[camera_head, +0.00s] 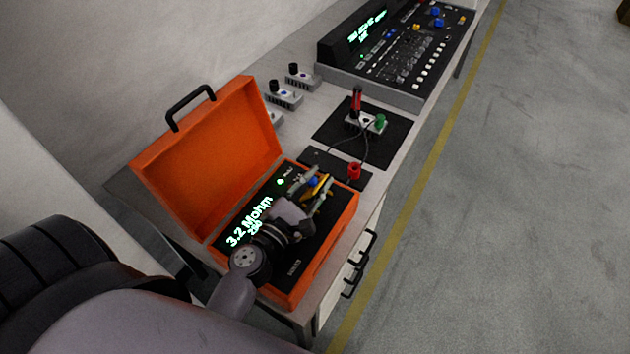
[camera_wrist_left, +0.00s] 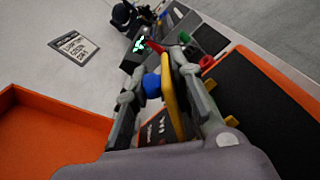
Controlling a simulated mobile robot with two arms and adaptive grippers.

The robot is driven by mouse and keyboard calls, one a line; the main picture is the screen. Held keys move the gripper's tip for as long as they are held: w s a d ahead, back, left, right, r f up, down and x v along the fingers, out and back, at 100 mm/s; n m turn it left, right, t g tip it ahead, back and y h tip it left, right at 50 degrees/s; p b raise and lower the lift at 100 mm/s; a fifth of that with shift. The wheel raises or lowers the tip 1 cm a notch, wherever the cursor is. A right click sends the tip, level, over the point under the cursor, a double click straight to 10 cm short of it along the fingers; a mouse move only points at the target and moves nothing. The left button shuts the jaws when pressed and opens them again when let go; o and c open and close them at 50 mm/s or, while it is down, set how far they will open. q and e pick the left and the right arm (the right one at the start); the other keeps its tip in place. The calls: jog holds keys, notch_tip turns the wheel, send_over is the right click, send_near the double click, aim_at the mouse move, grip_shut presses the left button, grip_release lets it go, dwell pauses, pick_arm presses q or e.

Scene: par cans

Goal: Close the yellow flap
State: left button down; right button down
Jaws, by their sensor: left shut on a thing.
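The yellow flap (camera_head: 321,187) is on the black panel inside the orange case, near its far right end. It stands up from the panel as a thin curved piece in the left wrist view (camera_wrist_left: 171,104). My left gripper (camera_head: 316,181) is over the panel with its fingers around the flap. In the left wrist view, its fingers (camera_wrist_left: 158,70) lie on both sides of the flap, close to the right one. A blue knob (camera_wrist_left: 152,86) shows beside the flap, between the fingers. The gripper's body hides part of the panel. My right gripper is not in view.
The orange case (camera_head: 205,150) has its lid open on the left. Its lit display (camera_head: 249,221) reads "3.2 Mohm". The floor on the right is clear.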

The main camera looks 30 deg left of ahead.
pick_arm(q)
jog(key=shift+w+a+r, duration=0.1)
jog(key=shift+a+r, duration=0.2)
jog(key=shift+r, duration=0.05)
jog(key=c, duration=1.6)
grip_release()
jog(key=shift+f, duration=0.15)
jog(key=shift+o, duration=0.2)
jog(key=shift+d+f, duration=0.1)
jog(key=shift+d, duration=0.05)
